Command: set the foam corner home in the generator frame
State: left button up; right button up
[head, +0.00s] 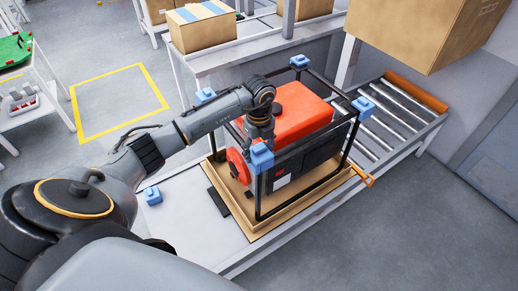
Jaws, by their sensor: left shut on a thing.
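My left gripper (261,143) points down at the near top corner of the black generator frame (312,149). It is shut on a blue foam corner (262,160), which is at the top of that frame's near upright. Whether the foam is fully seated there is too small to tell. Other blue foam corners sit on the frame's left (205,95), far (299,61) and right (363,106) top corners. The generator inside has a red-orange tank (301,110). Another loose blue foam corner (153,195) lies on the grey table. My right gripper is not in view.
The frame stands on a cardboard-coloured tray (262,226) on the grey table (197,236). A roller conveyor (394,122) runs behind to the right. A large cardboard box (420,35) is at the upper right. Cardboard boxes (201,30) stand on a back bench.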

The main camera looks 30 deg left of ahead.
pick_arm(q)
jog(key=shift+f, duration=0.15)
dwell(0.5)
jog(key=shift+f+b, duration=0.85)
jog(key=shift+f, duration=0.25)
jog(key=shift+f, duration=0.35)
dwell(0.3)
jog(key=o, duration=1.1)
jog(key=shift+o, duration=0.2)
jog(key=shift+r, duration=0.1)
